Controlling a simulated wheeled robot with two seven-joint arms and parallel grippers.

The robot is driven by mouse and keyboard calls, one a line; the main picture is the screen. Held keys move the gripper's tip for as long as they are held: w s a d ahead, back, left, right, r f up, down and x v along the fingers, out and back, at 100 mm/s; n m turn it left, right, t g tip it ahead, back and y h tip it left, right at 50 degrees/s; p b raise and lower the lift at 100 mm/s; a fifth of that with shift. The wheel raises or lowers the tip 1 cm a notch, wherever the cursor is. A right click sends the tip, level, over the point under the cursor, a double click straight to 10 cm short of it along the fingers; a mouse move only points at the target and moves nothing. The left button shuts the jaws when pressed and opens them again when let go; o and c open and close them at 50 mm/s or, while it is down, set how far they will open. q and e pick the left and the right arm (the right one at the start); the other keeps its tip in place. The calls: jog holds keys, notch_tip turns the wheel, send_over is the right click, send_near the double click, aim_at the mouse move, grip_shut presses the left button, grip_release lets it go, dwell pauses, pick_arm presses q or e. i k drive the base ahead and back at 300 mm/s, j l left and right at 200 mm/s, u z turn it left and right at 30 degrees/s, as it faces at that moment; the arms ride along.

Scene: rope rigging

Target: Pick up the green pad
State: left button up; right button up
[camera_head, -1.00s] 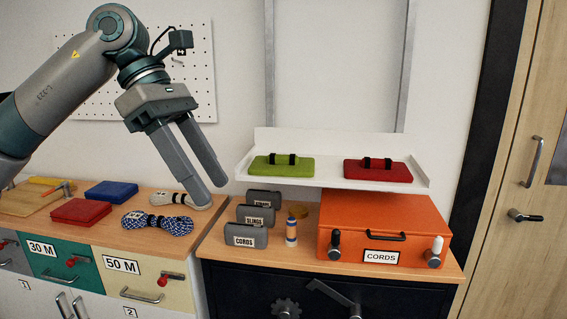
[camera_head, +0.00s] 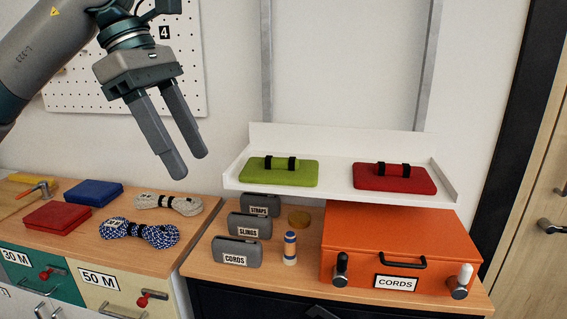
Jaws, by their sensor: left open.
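The green pad (camera_head: 278,172) lies flat on the left part of a white wall shelf (camera_head: 320,191). It has a handle with two black straps on top. My left gripper (camera_head: 184,168) is open and empty, pointing down, to the left of the shelf and apart from the pad. My right gripper is not in view.
A red pad (camera_head: 394,178) lies on the shelf's right part. Below stand an orange CORDS case (camera_head: 400,248), grey labelled pouches (camera_head: 236,251) and a small bottle (camera_head: 290,248). Coiled ropes (camera_head: 139,232), a red pad (camera_head: 58,217) and a blue pad (camera_head: 93,193) lie on the left counter.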

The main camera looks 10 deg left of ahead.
aim_at(289, 171)
jog(key=i, duration=1.3)
